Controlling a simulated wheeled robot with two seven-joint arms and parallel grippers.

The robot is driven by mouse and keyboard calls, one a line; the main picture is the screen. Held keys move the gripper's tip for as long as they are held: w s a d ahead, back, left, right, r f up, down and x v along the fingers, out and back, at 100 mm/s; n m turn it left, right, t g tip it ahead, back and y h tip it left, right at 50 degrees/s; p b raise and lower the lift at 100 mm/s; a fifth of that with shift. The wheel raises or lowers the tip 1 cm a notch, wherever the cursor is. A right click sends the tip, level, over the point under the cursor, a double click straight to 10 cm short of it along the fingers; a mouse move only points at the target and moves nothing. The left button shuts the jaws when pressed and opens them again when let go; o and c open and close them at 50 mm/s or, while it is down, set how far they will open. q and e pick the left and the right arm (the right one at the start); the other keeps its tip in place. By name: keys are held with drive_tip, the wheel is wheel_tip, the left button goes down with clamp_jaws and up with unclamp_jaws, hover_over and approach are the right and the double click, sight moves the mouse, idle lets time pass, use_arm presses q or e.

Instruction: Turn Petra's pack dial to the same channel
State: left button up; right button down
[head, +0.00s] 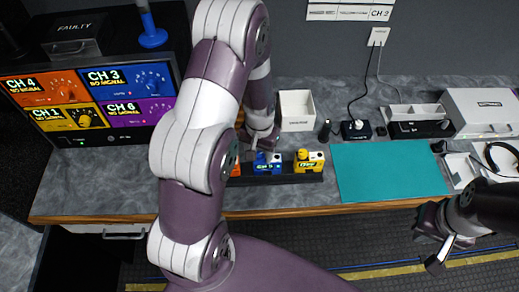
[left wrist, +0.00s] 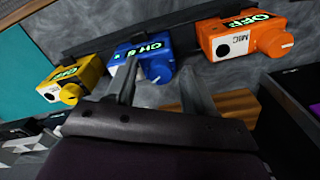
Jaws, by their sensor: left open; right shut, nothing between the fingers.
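A blue pack (head: 266,163) stands in a black rack (head: 285,178) on the counter, between an orange pack (head: 235,168) and a yellow pack (head: 309,161). The left wrist view shows the blue pack (left wrist: 136,50) with a green CH readout, its digit hard to read, and a blue dial (left wrist: 158,68). The orange pack (left wrist: 243,38) reads OFF there; the yellow pack's (left wrist: 66,84) readout is unclear. I cannot tell which pack is Petra's. My left gripper (left wrist: 160,82) is open, its fingers either side of the blue dial; contact is unclear. My right gripper (head: 437,250) is shut and empty, off the counter's front.
A monitor (head: 92,98) at the left shows four coloured channel panels with NO SIGNAL. Wall labels (head: 350,12) include CH 2. A white bin (head: 296,110), teal mat (head: 388,170), headset (head: 502,158) and white case (head: 482,110) are on the counter. The mat is bare.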

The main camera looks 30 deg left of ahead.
use_arm(q)
clamp_jaws()
drive_tip(key=shift+n, duration=0.5)
drive_tip(key=n, duration=0.4)
drive_tip(key=shift+w+n+p, duration=0.1)
drive_tip(key=shift+n+p, duration=0.2)
drive_tip(key=n, duration=0.5)
drive_tip(key=shift+n, duration=0.7)
unclamp_jaws()
